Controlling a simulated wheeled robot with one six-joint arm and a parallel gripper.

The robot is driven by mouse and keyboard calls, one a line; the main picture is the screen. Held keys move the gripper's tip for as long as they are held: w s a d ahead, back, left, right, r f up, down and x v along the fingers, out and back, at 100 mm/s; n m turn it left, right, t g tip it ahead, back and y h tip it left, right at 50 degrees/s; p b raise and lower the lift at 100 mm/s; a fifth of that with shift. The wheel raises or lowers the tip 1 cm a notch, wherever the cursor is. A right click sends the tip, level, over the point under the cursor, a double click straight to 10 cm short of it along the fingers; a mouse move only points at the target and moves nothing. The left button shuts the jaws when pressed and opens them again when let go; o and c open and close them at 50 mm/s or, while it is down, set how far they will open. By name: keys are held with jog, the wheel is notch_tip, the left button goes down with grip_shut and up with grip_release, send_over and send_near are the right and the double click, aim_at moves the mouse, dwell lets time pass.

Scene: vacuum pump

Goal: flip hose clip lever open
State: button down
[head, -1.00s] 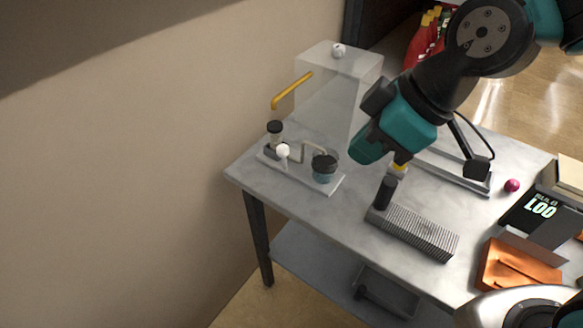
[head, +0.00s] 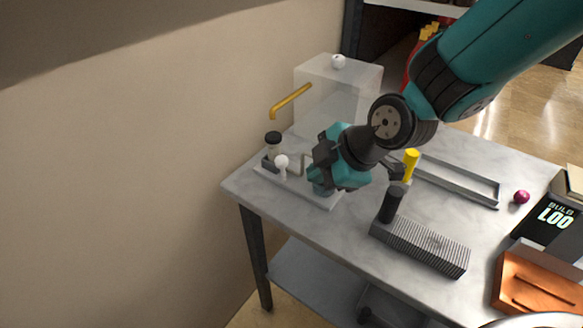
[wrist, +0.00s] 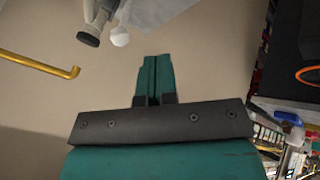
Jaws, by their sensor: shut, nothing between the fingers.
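The pump assembly stands on a pale base plate (head: 326,203) at the table's left end. It has a dark-capped post (head: 273,140) and a white-knobbed part (head: 282,163). I cannot make out which part is the hose clip lever. My gripper (head: 318,187) is over the right part of the plate and hides what is there. In the wrist view its fingers (wrist: 152,72) are together and empty, with the white knob (wrist: 120,37), capped post (wrist: 88,38) and yellow pipe (wrist: 40,65) beyond.
The clear box (head: 352,78) stands behind the plate. A ribbed grey block (head: 420,246) with a dark cylinder (head: 392,203) is in front to the right. A yellow-handled tool (head: 411,163) and a metal tray (head: 455,182) lie right of my wrist.

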aim_at(283, 170)
jog(key=p+x, duration=0.1)
jog(key=x, duration=0.6)
jog(key=shift+w+a, duration=0.1)
jog(key=shift+a, duration=0.05)
jog(key=shift+w+a+r+p, duration=0.15)
jog(key=shift+w+r+p, duration=0.1)
jog(key=shift+w, duration=0.35)
jog(key=shift+w+a+r+p, duration=0.15)
jog(key=shift+w+p, duration=0.1)
jog(key=shift+w, duration=0.35)
jog(key=shift+w+a, duration=0.2)
jog(key=shift+w, duration=0.35)
